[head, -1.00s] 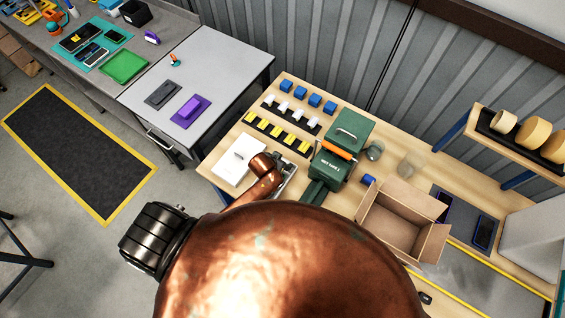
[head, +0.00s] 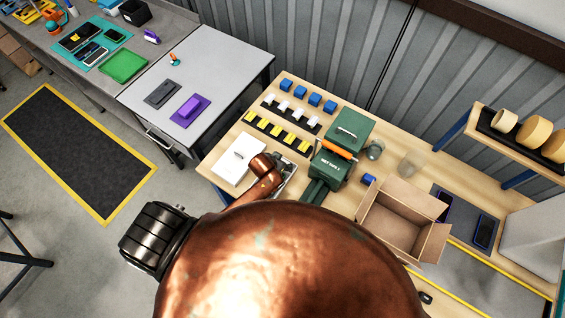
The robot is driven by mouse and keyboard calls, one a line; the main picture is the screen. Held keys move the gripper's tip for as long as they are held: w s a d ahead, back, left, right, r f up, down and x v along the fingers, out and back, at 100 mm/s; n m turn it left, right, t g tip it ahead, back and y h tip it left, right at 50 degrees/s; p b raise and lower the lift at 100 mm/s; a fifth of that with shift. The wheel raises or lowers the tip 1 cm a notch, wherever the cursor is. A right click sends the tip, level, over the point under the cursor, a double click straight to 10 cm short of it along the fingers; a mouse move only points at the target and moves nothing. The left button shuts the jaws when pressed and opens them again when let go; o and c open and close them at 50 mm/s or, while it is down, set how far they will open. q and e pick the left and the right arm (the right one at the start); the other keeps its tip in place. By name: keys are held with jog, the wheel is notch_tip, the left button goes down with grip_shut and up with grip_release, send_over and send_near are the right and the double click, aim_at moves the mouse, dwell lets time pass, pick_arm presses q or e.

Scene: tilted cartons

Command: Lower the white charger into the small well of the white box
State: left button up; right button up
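A flat white box-like piece (head: 237,158) with a small dark mark lies on the wooden table, left of my copper arm. I cannot tell whether it is a lid or the box itself. A pale grey piece shows partly at the right edge of the arm; the arm hides the rest, and I cannot tell what it is. Several small white blocks (head: 283,106) stand in a row on a dark strip; I cannot tell whether one is the charger. My copper arm covers the lower middle of the picture.
Blue blocks (head: 315,99) and a yellow-and-black strip (head: 277,133) flank the white row. A green machine (head: 330,166) with an orange part, a green case (head: 351,128) and an open carton (head: 398,222) stand to the right.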

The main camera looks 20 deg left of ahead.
pick_arm(q)
jog(key=shift+f, duration=0.5)
pick_arm(e)
jog(key=shift+d+f, duration=0.2)
jog(key=shift+d, duration=0.15)
pick_arm(q)
jog(key=o, duration=1.2)
pick_arm(e)
jog(key=shift+a, duration=0.1)
pick_arm(q)
jog(key=shift+c, duration=0.2)
jog(key=shift+c, duration=1.1)
pick_arm(e)
jog(key=shift+a, duration=0.2)
pick_arm(q)
jog(key=shift+r, duration=0.1)
pick_arm(e)
jog(key=shift+r, duration=0.1)
